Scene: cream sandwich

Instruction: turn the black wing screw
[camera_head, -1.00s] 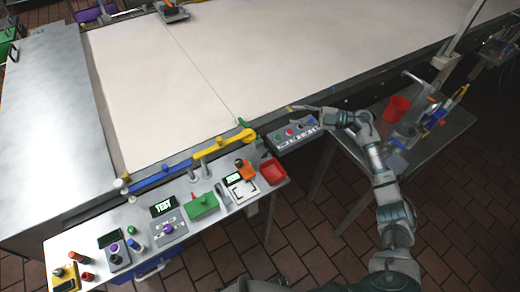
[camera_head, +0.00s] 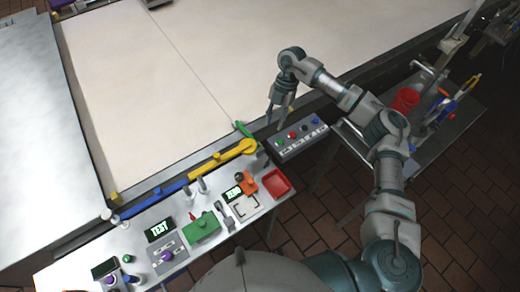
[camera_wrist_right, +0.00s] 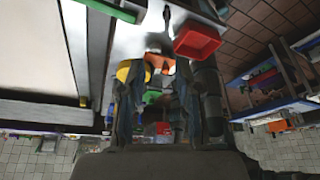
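I cannot pick out the black wing screw for certain. A small dark knob (camera_head: 239,177) stands beside an orange part (camera_head: 247,183) on the workbench, but it is too small to identify. My right gripper (camera_head: 277,118) points down above the belt's near edge, behind the grey button box (camera_head: 297,139). Its fingers are apart with nothing seen between them. In the right wrist view the open right gripper (camera_wrist_right: 158,112) frames the bench, with the orange part (camera_wrist_right: 158,62) beyond the fingers. My left gripper is not in view.
A red tray (camera_head: 274,181), a green box (camera_head: 202,227) and a TEST display (camera_head: 159,229) sit on the bench. A yellow handle (camera_head: 238,150) and blue bar (camera_head: 155,197) run along the belt edge. A red cup (camera_head: 404,100) stands on the right cart.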

